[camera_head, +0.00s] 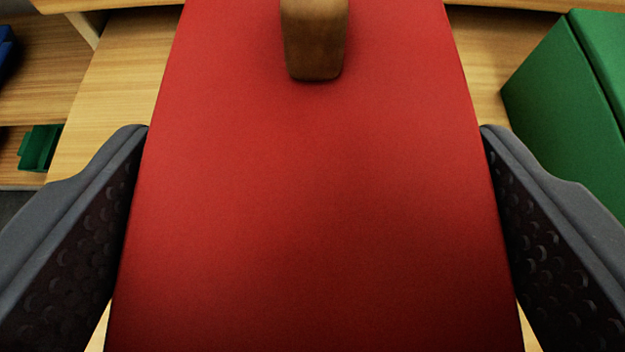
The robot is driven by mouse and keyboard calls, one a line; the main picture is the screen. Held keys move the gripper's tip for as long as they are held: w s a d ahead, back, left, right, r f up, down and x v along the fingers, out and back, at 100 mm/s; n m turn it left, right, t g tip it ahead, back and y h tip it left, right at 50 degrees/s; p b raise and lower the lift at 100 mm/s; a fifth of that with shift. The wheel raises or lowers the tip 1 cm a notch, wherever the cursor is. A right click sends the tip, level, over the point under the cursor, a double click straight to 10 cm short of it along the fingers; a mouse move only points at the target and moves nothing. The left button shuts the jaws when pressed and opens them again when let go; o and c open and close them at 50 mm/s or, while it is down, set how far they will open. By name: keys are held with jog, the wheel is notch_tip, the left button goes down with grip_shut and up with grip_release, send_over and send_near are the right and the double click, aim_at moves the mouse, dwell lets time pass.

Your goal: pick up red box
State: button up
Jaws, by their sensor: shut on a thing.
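The red box (312,190) fills the middle of the head camera view, large and close. A brown wooden knob or handle (315,45) shows at its top centre; I cannot tell whether it is fixed to the box. My gripper (314,135) has one dark grey finger along the box's left side and one along its right side. It is shut on the red box. The lower end of the box runs out of the frame.
A light wooden surface (120,85) lies under and behind the box. A large green box (570,110) stands close at the right, near the right finger. A small green thing (40,147) lies at the left. A blue thing (6,50) is at the left edge.

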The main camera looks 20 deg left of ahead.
jog(key=s+d+b, duration=0.1)
jog(key=s, duration=0.1)
jog(key=s+d+b, duration=0.1)
jog(key=s+d, duration=0.1)
jog(key=s, duration=0.1)
jog(key=s+d+b, duration=0.1)
jog(key=s, duration=0.1)
jog(key=shift+s+d+r, duration=0.2)
jog(key=shift+d, duration=0.05)
jog(key=s+b, duration=0.1)
jog(key=b, duration=0.2)
jog(key=s+d+b, duration=0.1)
jog(key=b, duration=0.2)
jog(key=shift+r+b, duration=0.2)
jog(key=shift+b, duration=0.15)
jog(key=shift+s, duration=0.1)
